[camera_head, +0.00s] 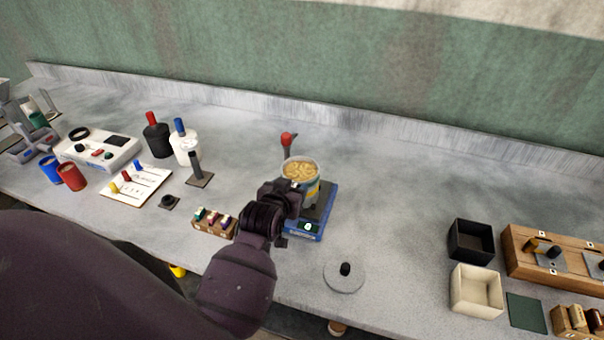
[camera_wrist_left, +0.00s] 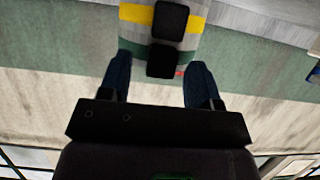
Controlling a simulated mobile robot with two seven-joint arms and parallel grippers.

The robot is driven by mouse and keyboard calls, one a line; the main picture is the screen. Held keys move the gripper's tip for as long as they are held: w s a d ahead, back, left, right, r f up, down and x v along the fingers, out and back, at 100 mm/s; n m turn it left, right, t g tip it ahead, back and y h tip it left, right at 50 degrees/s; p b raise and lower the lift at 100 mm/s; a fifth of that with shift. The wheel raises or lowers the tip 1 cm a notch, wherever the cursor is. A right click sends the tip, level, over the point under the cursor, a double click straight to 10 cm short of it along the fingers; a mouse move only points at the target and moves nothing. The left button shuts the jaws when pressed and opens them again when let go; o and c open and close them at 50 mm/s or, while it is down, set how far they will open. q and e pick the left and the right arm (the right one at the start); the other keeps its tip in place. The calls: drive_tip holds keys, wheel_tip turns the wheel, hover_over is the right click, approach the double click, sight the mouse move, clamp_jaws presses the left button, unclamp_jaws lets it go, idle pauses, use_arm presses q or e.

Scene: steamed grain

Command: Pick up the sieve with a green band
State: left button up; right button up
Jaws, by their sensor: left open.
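A small pale cylinder with a green part (camera_head: 38,118) stands at the far left, partly hidden by a grey device. A container with a yellow band (camera_head: 314,190), filled with yellowish pieces, stands on a blue scale (camera_head: 304,236). My left gripper (camera_head: 292,196) is at its near left side, partly hiding it. In the left wrist view, my gripper (camera_wrist_left: 160,82) is open, with black blocks on the yellow-banded container (camera_wrist_left: 137,14) near and between its fingers. Whether they touch is unclear. My right gripper is out of view.
A red-topped tool (camera_head: 287,140) stands behind the container. A small rack (camera_head: 213,222) is left of my gripper, and a round lid with a black knob (camera_head: 344,278) lies in front. Black (camera_head: 471,240) and cream (camera_head: 476,290) boxes stand at right.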

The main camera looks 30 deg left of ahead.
use_arm(q)
drive_tip(key=shift+s, duration=0.15)
drive_tip(key=shift+c, duration=1.5)
clamp_jaws()
drive_tip(key=shift+r, duration=0.1)
